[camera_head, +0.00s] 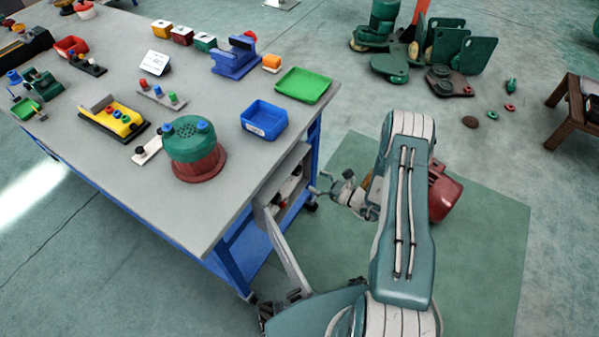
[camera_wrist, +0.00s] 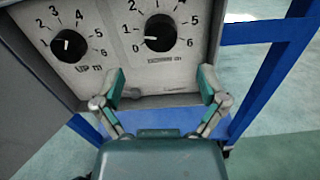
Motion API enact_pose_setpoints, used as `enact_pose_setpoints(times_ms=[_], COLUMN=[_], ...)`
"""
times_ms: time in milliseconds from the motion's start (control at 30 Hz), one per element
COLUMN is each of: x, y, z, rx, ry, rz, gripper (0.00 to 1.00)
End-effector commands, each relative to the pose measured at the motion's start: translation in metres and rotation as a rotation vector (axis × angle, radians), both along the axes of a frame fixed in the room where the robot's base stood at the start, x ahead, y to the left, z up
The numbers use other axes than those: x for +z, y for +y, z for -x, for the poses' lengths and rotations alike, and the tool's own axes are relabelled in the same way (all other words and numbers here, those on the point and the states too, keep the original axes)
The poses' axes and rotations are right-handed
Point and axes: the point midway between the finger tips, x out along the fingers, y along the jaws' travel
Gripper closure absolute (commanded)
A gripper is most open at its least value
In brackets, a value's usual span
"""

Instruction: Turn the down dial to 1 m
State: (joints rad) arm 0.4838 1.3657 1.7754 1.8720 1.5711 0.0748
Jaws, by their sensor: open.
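In the wrist view, the down dial (camera_wrist: 160,32) is a round black knob on a pale panel, with numbers from 0 to 6 around it. Its white mark points left, near 0. The small label below it is blurred. The up dial (camera_wrist: 69,46) is a similar black knob to its left, marked UP m. My gripper (camera_wrist: 161,84) is open and empty just below the down dial, its fingers spread wider than the knob and apart from it. In the head view, my gripper (camera_head: 334,188) is beside the table's right side, partly hidden by my arm.
The blue-legged table (camera_head: 217,228) stands left of my arm. On its top near that edge are a green and red round part (camera_head: 195,150), a blue bin (camera_head: 264,119) and a green tray (camera_head: 303,85). A blue leg (camera_wrist: 262,75) stands right of the panel.

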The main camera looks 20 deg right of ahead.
Motion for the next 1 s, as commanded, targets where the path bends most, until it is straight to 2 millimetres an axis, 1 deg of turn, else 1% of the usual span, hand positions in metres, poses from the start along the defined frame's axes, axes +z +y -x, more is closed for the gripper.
enact_pose_setpoints(times_ms=[33, 100, 300, 500, 733, 767, 800, 867, 900, 933, 1000], x=[0.0, 0.0, 0.0, 0.0, 0.0, 0.0, 0.0, 0.0, 0.0, 0.0, 0.0], y=[0.008, 0.018, 0.038, 0.046, 0.046, 0.046, 0.046, 0.046, 0.046, 0.046, 0.046], z=[-0.007, -0.016, -0.037, -0.046, -0.046, -0.046, -0.046, -0.046, -0.046, -0.046, -0.046], rx=[0.005, 0.005, 0.003, 0.0, 0.0, 0.0, 0.0, 0.0, 0.0, 0.0, 0.0], ry=[-0.002, -0.002, -0.001, 0.001, 0.001, 0.001, 0.001, 0.001, 0.001, 0.001, 0.001], rz=[0.001, 0.001, -0.001, -0.002, -0.002, -0.002, -0.002, -0.002, -0.002, -0.002, -0.002], gripper=[0.08, 0.08, 0.08, 0.08, 0.08, 0.22, 0.4, 0.66, 0.84, 0.91, 0.91])
